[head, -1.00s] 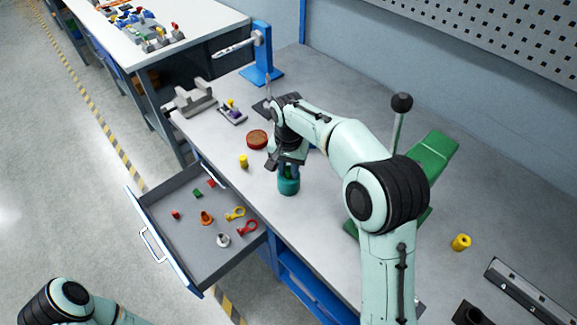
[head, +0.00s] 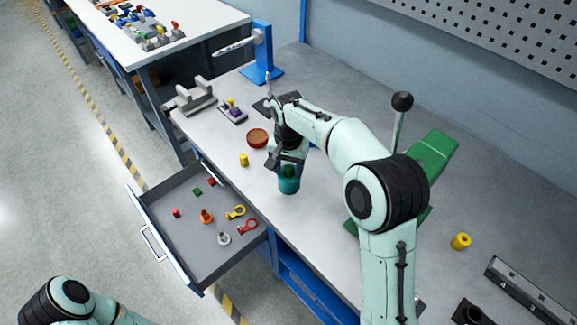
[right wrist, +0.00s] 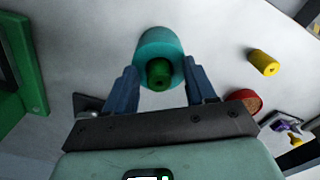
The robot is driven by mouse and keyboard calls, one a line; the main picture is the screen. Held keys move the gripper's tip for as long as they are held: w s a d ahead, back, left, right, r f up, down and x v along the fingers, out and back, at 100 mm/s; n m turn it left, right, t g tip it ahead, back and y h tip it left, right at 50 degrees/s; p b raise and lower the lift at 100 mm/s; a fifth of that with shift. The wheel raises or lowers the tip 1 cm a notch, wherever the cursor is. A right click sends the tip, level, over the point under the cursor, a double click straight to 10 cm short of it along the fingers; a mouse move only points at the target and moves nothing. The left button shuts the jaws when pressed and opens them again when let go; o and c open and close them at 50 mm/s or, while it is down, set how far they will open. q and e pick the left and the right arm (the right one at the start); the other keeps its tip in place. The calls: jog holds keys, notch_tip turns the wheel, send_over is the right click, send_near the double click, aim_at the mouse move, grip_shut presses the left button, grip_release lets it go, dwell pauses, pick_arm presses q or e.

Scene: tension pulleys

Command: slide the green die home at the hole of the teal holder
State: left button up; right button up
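The teal holder (head: 289,185) is a short round cylinder standing on the workbench, below my right gripper. In the right wrist view the holder (right wrist: 171,46) shows its round top. The green die (right wrist: 159,73) sits at its hole, roughly centred, with its end sticking out towards the camera; how deep it sits cannot be told. The die's top (head: 289,171) also shows in the head view. My right gripper (right wrist: 161,73) is open, its two blue fingers apart on either side of the die with gaps between. Only part of my left arm shows; its gripper is out of view.
A yellow cylinder (head: 244,160) and a red-brown round dish (head: 257,138) stand left of the holder. An open drawer (head: 165,214) with several small parts juts out in front. A green stand (head: 433,157) is at the right, with another yellow cylinder (head: 461,241).

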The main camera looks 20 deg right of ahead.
pick_arm(q)
jog(key=w+r+p, duration=0.2)
jog(key=w+r, duration=0.1)
jog(key=shift+r, duration=0.1)
pick_arm(e)
notch_tip(320, 180, up, 13)
jog(key=shift+r, duration=0.2)
